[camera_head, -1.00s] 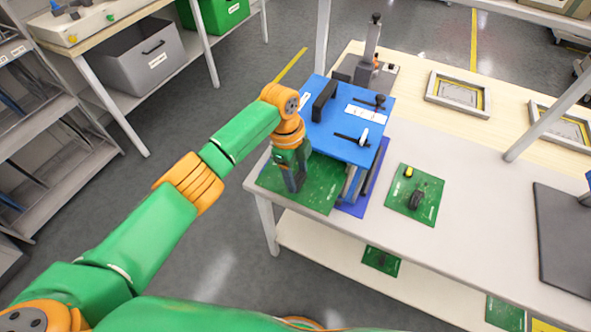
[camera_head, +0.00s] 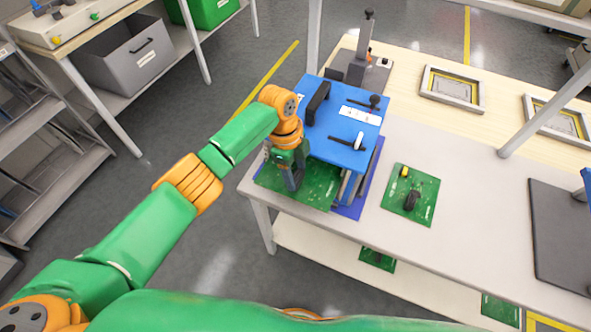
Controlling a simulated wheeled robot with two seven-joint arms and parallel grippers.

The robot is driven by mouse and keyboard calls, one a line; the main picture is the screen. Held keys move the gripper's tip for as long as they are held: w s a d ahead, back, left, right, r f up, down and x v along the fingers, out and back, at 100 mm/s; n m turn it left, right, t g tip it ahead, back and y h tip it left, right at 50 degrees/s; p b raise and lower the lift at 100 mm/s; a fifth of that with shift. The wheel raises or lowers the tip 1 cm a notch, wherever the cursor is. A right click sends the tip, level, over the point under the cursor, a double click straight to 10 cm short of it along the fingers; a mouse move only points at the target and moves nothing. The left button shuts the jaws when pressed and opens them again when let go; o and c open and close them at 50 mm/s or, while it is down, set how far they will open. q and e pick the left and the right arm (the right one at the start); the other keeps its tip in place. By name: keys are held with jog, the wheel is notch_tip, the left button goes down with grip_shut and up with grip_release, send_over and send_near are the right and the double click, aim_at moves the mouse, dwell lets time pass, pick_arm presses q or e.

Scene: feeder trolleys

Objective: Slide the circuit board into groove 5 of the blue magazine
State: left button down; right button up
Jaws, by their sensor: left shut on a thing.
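The blue magazine (camera_head: 335,121) stands at the left end of the table, with a black handle, a label and a small lever on its top. My left gripper (camera_head: 292,184) points down just in front of the magazine's left side and is shut on the green circuit board (camera_head: 318,190). The board lies level, with its far side at or under the magazine's front; how deep it sits, and in which groove, is hidden by the magazine top and my gripper. My right gripper is not in view.
Another green board (camera_head: 425,192) with black and yellow parts lies on the table (camera_head: 470,225) to the right. A dark mat (camera_head: 560,240) lies farther right. Framed panels (camera_head: 452,90) and a post device (camera_head: 366,50) stand behind. More boards (camera_head: 377,259) lie on the lower shelf.

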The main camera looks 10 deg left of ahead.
pick_arm(q)
jog(key=shift+c, duration=2.2)
grip_release()
jog(key=o, duration=0.3)
jog(key=shift+o, duration=0.5)
jog(key=shift+s+r, duration=0.1)
jog(key=shift+s, duration=0.05)
